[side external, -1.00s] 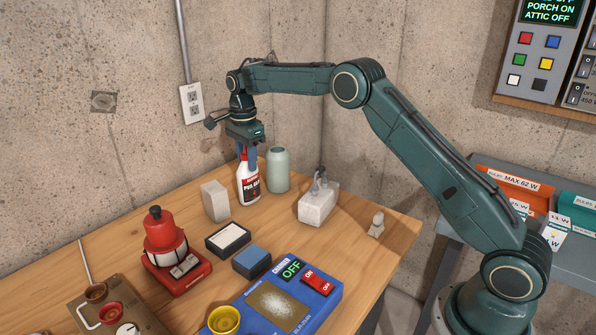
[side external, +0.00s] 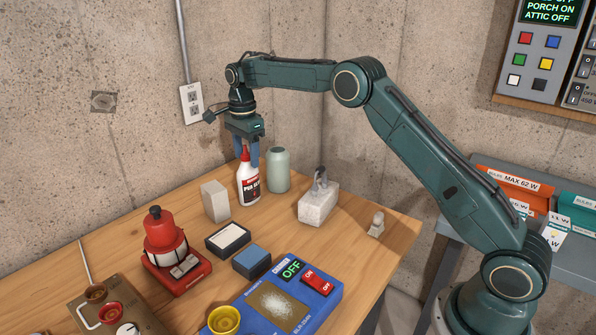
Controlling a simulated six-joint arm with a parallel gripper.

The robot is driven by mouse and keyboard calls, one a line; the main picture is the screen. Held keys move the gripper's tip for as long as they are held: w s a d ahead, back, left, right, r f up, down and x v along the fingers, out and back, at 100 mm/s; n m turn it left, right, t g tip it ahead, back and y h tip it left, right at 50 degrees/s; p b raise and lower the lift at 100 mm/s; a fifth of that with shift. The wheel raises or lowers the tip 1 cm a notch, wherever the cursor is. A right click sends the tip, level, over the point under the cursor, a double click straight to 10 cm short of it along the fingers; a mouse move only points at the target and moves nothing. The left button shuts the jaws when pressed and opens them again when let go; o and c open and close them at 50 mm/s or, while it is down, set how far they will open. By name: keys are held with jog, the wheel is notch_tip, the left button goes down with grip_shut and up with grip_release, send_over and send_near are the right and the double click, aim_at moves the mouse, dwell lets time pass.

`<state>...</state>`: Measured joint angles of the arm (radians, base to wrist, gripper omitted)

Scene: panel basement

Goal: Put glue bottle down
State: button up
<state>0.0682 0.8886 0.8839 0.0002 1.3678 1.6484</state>
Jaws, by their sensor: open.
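The glue bottle (side external: 248,184) is white with a red cap and a dark red label. It stands upright on the wooden table near the back wall. My gripper (side external: 246,158) is directly above it, pointing down. Its blue fingers are spread apart on either side of the bottle's cap and neck, with a gap visible around the cap. Nothing is held.
A pale green jar (side external: 278,170) stands close to the right of the bottle and a beige block (side external: 215,201) close to the left. A stone block with metal fittings (side external: 318,204) is further right. A red device (side external: 172,252) and blue panel (side external: 287,302) are nearer.

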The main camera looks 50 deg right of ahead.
notch_tip(320, 180, up, 9)
jog(key=shift+r, duration=0.65)
jog(key=shift+r, duration=0.1)
dwell(0.6)
jog(key=shift+s+r, duration=0.2)
jog(key=shift+r, duration=0.15)
jog(key=s+a+r+n+t, duration=0.1)
jog(key=s+r+n+t, duration=0.1)
jog(key=s+r+n, duration=0.6)
jog(key=s+a+r+n+t, duration=0.1)
jog(key=s+a+r+n, duration=0.15)
jog(key=s, duration=0.95)
jog(key=s+f+n+t, duration=0.1)
jog(key=s+f+n, duration=0.3)
jog(key=s, duration=0.7)
jog(key=s+f+n+t, duration=0.1)
jog(key=s+f+n, duration=0.4)
jog(key=s, duration=0.7)
jog(key=shift+a+f+t, duration=0.3)
jog(key=shift+a+f, duration=0.05)
jog(key=shift+f, duration=0.5)
